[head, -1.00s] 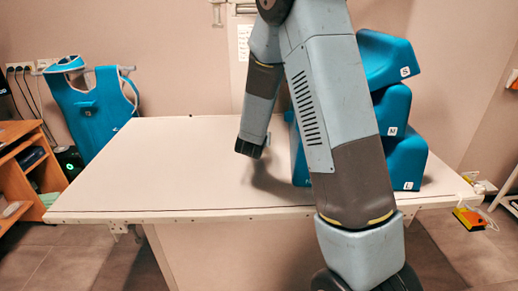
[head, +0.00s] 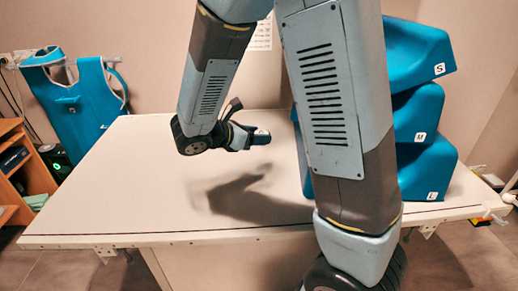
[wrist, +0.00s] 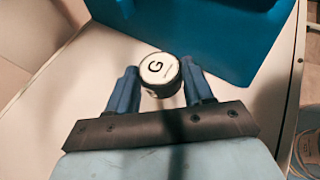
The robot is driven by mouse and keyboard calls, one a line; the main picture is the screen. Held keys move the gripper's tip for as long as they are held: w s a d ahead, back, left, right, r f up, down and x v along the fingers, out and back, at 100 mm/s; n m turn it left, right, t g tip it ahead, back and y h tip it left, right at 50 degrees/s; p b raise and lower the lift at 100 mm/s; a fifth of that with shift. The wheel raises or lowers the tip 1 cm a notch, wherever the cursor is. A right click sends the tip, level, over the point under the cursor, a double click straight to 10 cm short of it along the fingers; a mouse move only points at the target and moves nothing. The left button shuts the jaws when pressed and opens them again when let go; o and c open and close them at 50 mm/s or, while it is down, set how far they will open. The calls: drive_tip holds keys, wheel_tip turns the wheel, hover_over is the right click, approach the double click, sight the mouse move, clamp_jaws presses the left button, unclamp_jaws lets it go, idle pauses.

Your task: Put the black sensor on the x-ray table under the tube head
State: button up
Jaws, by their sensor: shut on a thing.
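My gripper (wrist: 155,87) is shut on a small round canister (wrist: 160,70) with a white top marked G and a dark rim. In the head view my gripper (head: 248,136) holds it above the white x-ray table (head: 120,195), with a shadow on the top below. The canister's side is mostly hidden by the fingers, and I cannot tell whether it is the black sensor. No other black sensor shows clearly. The tube head is not in view.
Stacked blue wedge blocks (head: 415,115) marked S, M and L stand on the table's right, partly behind my arm. A blue apron (head: 80,105) hangs at the back left. A wooden shelf (head: 20,165) stands left. The table's left half is clear.

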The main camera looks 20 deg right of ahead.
drive_tip(key=shift+w+d+f, duration=0.1)
drive_tip(key=shift+d, duration=0.05)
drive_tip(key=w+d+f, duration=0.3)
drive_tip(key=w+f, duration=0.1)
drive_tip(key=w, duration=0.3)
hover_over(260, 153)
drive_tip(key=s, duration=0.1)
wheel_tip(260, 153, down, 4)
drive_tip(key=shift+a+f, duration=0.1)
drive_tip(key=shift+f, duration=0.15)
drive_tip(key=shift+w+d+f, duration=0.2)
drive_tip(key=shift+w+f, duration=0.25)
drive_tip(key=shift+f, duration=1.65)
drive_tip(key=shift+f, duration=0.1)
drive_tip(key=o, duration=1.2)
drive_tip(key=v, duration=1.2)
drive_tip(key=shift+a, duration=0.1)
